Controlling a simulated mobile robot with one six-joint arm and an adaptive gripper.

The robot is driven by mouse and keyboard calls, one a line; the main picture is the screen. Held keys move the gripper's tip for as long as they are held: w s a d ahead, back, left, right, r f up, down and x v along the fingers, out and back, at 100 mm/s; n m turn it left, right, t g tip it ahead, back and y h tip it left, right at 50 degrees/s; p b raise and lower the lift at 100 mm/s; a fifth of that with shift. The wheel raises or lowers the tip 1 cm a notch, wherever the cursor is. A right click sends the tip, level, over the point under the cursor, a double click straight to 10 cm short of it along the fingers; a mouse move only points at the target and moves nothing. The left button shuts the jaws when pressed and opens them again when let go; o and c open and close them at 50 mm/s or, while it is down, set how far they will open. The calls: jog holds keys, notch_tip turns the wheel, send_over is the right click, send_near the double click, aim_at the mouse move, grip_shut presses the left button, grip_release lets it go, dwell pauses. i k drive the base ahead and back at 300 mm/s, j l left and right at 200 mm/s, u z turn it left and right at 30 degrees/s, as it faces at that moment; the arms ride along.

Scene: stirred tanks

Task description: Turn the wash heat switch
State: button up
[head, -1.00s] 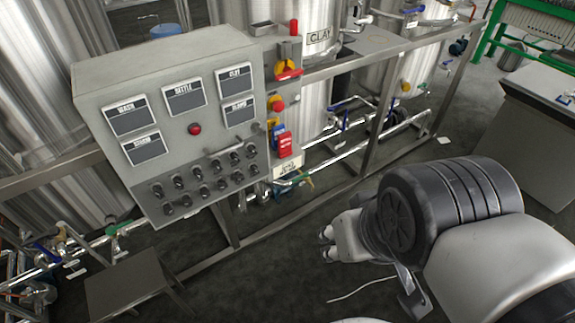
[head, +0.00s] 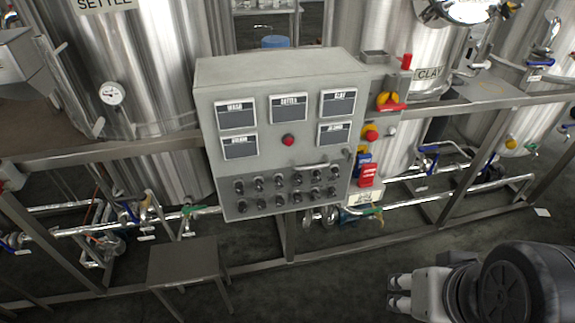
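A light grey control panel box (head: 218,165) stands in the middle of the head view, fixed in front of the steel tanks. Several labelled displays sit on its upper face, among them the wash display (head: 236,113) at top left. Below them are two rows of dark rotary switches; the leftmost upper switch (head: 239,187) lies below the wash side. The switch labels are too small to read, so I cannot tell which is wash heat. My gripper (head: 398,292) is at the lower right, well apart from the panel. Its fingers show pale, and their gap is unclear.
A red button (head: 288,140) sits mid-panel, and a horizontal handle crosses above the switches. Yellow and red switches (head: 389,101) stand right of the panel. A small metal table (head: 184,262) stands below left. Pipes and frame rails run along both sides; the floor in front is open.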

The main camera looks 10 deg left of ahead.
aim_at(243, 207)
jog(key=i+l+u, duration=0.25)
jog(key=i+u, duration=0.2)
jog(key=i+l+u, duration=0.25)
jog(key=l+u, duration=0.2)
jog(key=j, duration=0.05)
